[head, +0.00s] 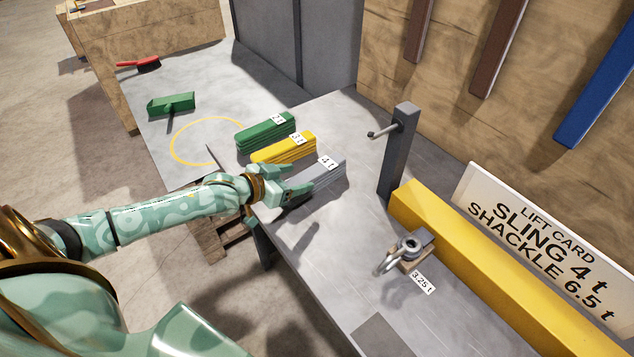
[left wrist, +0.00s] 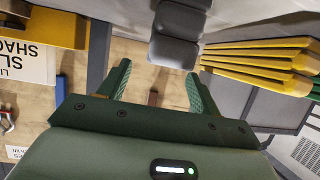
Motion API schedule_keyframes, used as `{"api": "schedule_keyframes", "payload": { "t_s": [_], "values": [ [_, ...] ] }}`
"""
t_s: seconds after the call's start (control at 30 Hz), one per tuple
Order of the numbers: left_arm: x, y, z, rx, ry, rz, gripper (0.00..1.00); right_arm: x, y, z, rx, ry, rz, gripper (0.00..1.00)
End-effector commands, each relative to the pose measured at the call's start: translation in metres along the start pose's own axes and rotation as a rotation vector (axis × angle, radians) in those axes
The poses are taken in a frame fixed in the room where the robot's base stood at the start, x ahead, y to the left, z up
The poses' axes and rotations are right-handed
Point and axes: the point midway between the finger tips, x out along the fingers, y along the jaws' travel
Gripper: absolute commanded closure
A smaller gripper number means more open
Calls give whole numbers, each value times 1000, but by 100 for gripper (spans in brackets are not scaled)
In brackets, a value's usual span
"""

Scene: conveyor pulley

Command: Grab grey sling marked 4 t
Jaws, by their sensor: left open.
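The grey sling (head: 325,178), a folded stack with a "4 t" tag, lies on the metal table beside the yellow sling. My left gripper (head: 298,183) is open at the near left end of the grey sling. In the left wrist view the grey sling's end (left wrist: 175,50) shows just beyond the open fingertips (left wrist: 157,72), closer to the right-hand finger. I cannot tell whether a finger touches it. My right gripper is not in view.
The yellow sling (head: 284,148) marked 3 t and green sling (head: 265,131) lie close behind. A grey post (head: 398,150) with a hook, a shackle (head: 408,248) tagged 3.25 t, and a yellow beam (head: 460,255) stand to the right. The lift card (head: 545,240) reads sling 4 t, shackle 6.5 t.

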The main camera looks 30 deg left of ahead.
Motion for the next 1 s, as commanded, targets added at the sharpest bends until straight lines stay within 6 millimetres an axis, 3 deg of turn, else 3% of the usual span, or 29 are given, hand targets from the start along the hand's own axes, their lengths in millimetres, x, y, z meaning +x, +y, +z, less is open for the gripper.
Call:
{"api": "schedule_keyframes", "payload": {
  "t_s": [0.17,0.4,0.7,0.9,1.0],
  "values": [
    [15,-1,0,2,2,0,36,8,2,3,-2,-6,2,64],
    [53,-2,-1,2,0,0,36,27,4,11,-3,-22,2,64],
    [57,-2,-4,4,0,-1,36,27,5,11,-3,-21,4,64],
    [57,-2,-4,4,0,-1,92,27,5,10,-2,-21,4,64],
    [57,-2,-5,4,3,-1,96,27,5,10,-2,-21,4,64]
  ]
}}
